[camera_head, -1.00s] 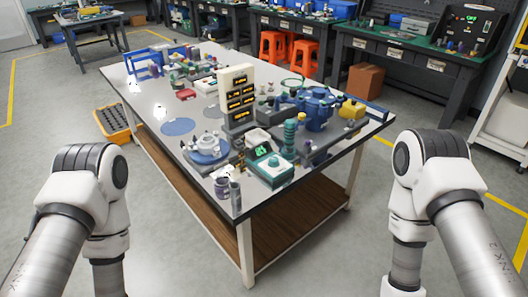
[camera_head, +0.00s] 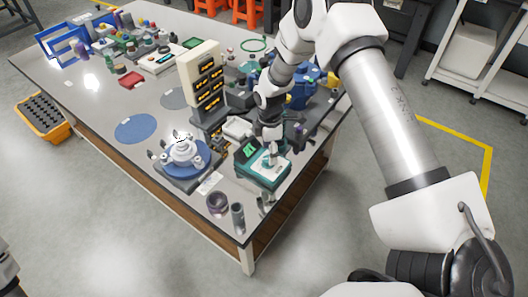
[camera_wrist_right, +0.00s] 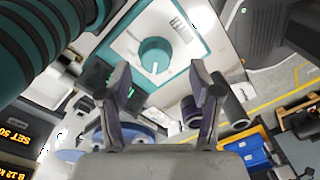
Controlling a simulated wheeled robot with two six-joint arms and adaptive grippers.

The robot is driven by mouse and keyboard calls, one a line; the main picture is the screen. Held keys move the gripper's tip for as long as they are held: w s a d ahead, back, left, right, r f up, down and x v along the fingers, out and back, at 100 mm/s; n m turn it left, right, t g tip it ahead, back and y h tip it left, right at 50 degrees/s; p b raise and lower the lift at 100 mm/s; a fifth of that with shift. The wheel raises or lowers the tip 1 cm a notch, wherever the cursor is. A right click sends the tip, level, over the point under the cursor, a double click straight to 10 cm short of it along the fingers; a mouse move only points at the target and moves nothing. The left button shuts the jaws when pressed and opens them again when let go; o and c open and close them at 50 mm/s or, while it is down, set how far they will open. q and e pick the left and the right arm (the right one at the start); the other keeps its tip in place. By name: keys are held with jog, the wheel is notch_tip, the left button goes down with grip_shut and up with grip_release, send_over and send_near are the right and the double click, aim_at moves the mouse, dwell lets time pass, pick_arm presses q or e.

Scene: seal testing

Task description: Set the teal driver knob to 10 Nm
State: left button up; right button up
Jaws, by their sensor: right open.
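The teal driver box (camera_head: 258,172) stands near the table's front right corner, with a green-lit display and a pale top panel. Its round teal knob (camera_wrist_right: 154,55) shows in the right wrist view, with a white pointer mark on its lower part. My right gripper (camera_head: 271,152) is above the box and partly hides its panel in the head view. In the wrist view the right gripper (camera_wrist_right: 160,78) is open, its fingertips spread to either side below the knob and apart from it. The setting is too small to read. My left gripper is out of view.
A white stack of lit displays (camera_head: 203,82) stands left of my right arm. A round device on a blue base (camera_head: 184,153) is left of the driver box. A purple-topped cup (camera_head: 217,203) and a grey cylinder (camera_head: 238,217) stand at the front edge. The left tabletop has bare room.

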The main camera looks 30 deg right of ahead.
aim_at(267, 158)
jog(key=f, duration=0.1)
jog(key=w+f, duration=0.1)
jog(key=f, duration=0.1)
jog(key=shift+a+f, duration=0.2)
jog(key=shift+f, duration=0.1)
jog(key=shift+s+d, duration=0.1)
jog(key=shift+s, duration=0.1)
jog(key=shift+s+r, duration=0.1)
jog(key=shift+r, duration=0.05)
jog(key=c, duration=1.1)
jog(key=shift+c, duration=0.2)
jog(key=shift+m, duration=0.4)
jog(key=m, duration=0.3)
jog(key=shift+s, duration=0.1)
jog(key=shift+m+p, duration=0.4)
jog(key=shift+m, duration=1.6)
jog(key=shift+s+f, duration=0.1)
jog(key=shift+f, duration=0.1)
